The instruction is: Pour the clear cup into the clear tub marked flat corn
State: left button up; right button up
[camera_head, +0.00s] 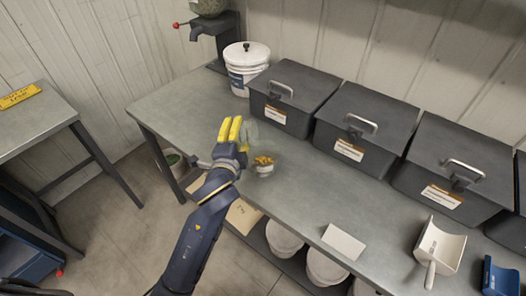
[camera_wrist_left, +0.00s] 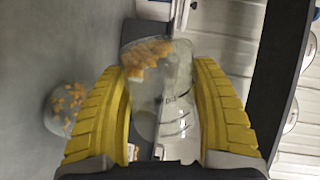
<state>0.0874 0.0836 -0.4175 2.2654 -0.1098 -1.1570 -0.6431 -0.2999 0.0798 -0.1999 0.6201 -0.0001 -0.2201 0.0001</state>
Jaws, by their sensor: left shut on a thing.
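My left gripper (camera_head: 236,130) has its yellow fingers closed on the clear cup (camera_head: 250,131), above the bench. In the left wrist view the clear cup (camera_wrist_left: 165,85) sits between both fingers, with orange-yellow kernels gathered at its far end; its exact tilt is hard to tell. A small clear tub (camera_head: 264,171) with orange-yellow kernels and a pale label stands on the bench, just right of and below the gripper in the head view. The tub (camera_wrist_left: 65,112) also shows left of the fingers in the left wrist view. Its label is too small to read. My right gripper is out of view.
Dark lidded bins (camera_head: 290,95) line the back of the grey bench (camera_head: 300,185). A white bucket (camera_head: 244,75) stands at the back left. A white card (camera_head: 344,242) and a white scoop (camera_head: 440,248) lie to the right. Bench between tub and card is clear.

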aim_at(247, 132)
pick_arm(q)
jog(key=shift+d+r+m+y, duration=0.3)
jog(key=shift+d+r+m, duration=0.35)
jog(key=shift+m, duration=0.65)
jog(key=shift+r+m, duration=0.1)
jog(key=shift+m, duration=0.2)
jog(key=shift+d+f+m+y, duration=0.3)
jog(key=shift+d+f+m, duration=0.15)
jog(key=shift+m, duration=0.25)
jog(key=shift+d+r+m, duration=0.25)
jog(key=shift+d+m, duration=0.15)
jog(key=shift+m, duration=0.3)
dwell(0.4)
